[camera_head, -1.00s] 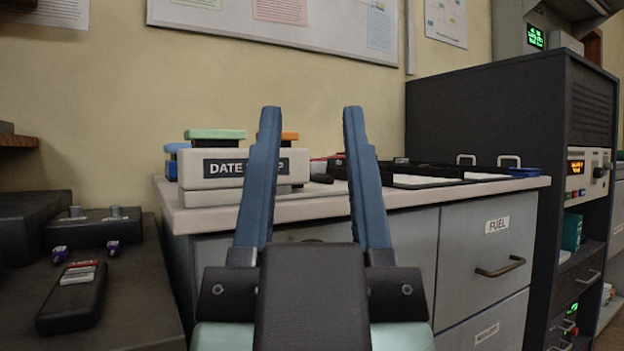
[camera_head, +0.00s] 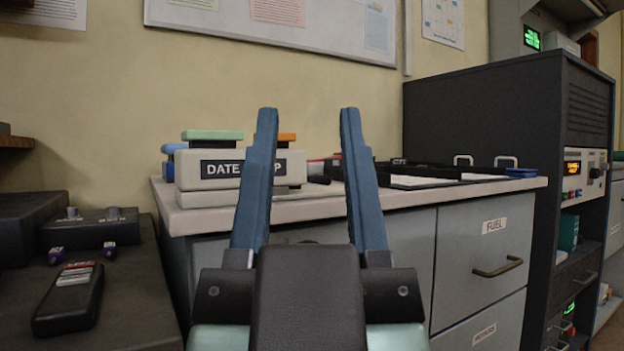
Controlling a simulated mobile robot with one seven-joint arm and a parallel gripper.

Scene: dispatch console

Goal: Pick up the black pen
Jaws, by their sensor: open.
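My gripper (camera_head: 308,115) is open and empty. Its two blue fingers point up and away, in front of the pale counter (camera_head: 320,206). I cannot make out a black pen for certain. A small dark item (camera_head: 319,179) lies on the counter between the fingers, beyond them, and is too small to identify. The left finger hides part of the date stamp box (camera_head: 205,170), and the right finger hides part of the counter behind it.
Black trays (camera_head: 430,174) stand on the counter's right part, beside a tall dark cabinet (camera_head: 480,120). Grey drawers (camera_head: 485,250) are below. A dark desk (camera_head: 130,300) at left holds a black handset (camera_head: 68,300) and two purple items (camera_head: 56,256). The counter's front strip is clear.

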